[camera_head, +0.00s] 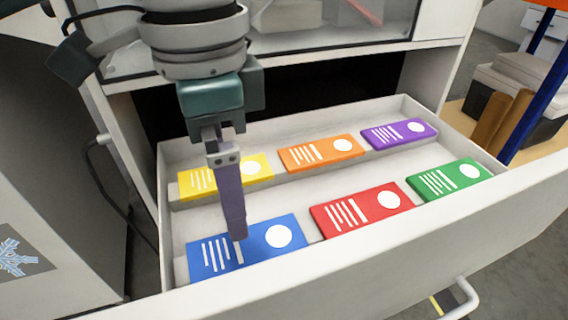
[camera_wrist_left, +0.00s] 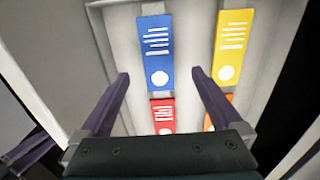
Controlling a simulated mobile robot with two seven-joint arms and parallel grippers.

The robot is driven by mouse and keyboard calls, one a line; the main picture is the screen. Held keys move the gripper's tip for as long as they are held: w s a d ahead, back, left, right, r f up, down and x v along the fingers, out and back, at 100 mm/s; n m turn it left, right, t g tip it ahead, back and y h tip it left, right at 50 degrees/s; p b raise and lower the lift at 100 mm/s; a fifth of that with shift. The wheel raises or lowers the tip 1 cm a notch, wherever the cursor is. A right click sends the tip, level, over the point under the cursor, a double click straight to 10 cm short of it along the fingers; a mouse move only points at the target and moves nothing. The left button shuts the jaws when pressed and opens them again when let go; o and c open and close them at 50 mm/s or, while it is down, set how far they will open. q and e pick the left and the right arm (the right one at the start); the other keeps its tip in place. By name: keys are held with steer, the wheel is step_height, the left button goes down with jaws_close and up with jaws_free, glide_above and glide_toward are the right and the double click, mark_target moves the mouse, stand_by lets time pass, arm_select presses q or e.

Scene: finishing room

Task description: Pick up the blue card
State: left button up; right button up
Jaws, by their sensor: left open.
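The blue card (camera_head: 262,243) lies in the front left of the open drawer (camera_head: 340,262). It has white lines and a white circle. It also shows in the left wrist view (camera_wrist_left: 156,50), upper middle. My left gripper (camera_head: 238,236) points down over the card and hides part of it in the head view. In the left wrist view my gripper (camera_wrist_left: 160,76) is open and empty, its two fingers on either side of the card's circle end in the picture. I cannot tell how far the tips are above the card.
A red card (camera_head: 362,209) and a green card (camera_head: 450,179) lie right of the blue one. Yellow (camera_head: 226,176), orange (camera_head: 321,153) and purple (camera_head: 399,133) cards lie in the row behind. The drawer's high front wall and the cabinet above bound the space.

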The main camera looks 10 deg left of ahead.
arm_select(q)
steer(key=b, duration=0.2)
glide_above(246, 245)
steer(key=f, duration=0.4)
steer(key=shift+s+a+f, duration=0.1)
steer(key=shift+a+f, duration=0.25)
steer(key=shift+a, duration=0.05)
steer(key=f+b, duration=0.1)
steer(key=f, duration=0.1)
steer(key=d+f+b, duration=0.1)
steer(key=f, duration=0.1)
steer(key=shift+f+b, duration=0.4)
steer(key=shift+a, duration=0.1)
steer(key=shift+r, duration=0.1)
steer(key=c, duration=1.3)
steer(key=shift+o, duration=0.2)
